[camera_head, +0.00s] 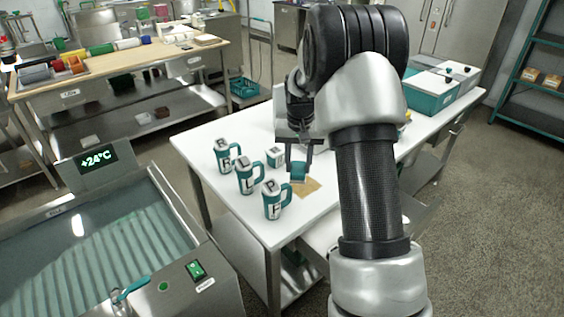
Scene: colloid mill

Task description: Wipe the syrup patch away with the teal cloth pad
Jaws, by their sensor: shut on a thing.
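The syrup patch (308,187) is a flat tan-brown mark on the white table (215,191), right of the mugs. My gripper (299,172) points down over the table at the patch's left edge. It is shut on the teal cloth pad (299,179), a small teal block between the fingers. The pad is at or just above the patch; I cannot tell whether it touches. My arm hides the table to the right, and the gripper and pad may cover some of the patch.
Three teal-and-white mugs, lettered R (222,155), L (245,176) and P (272,200), stand left of the patch. A small teal-and-white box (276,155) stands behind it. Larger teal boxes (432,97) sit at the table's far right. A water bath (100,240) is at left.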

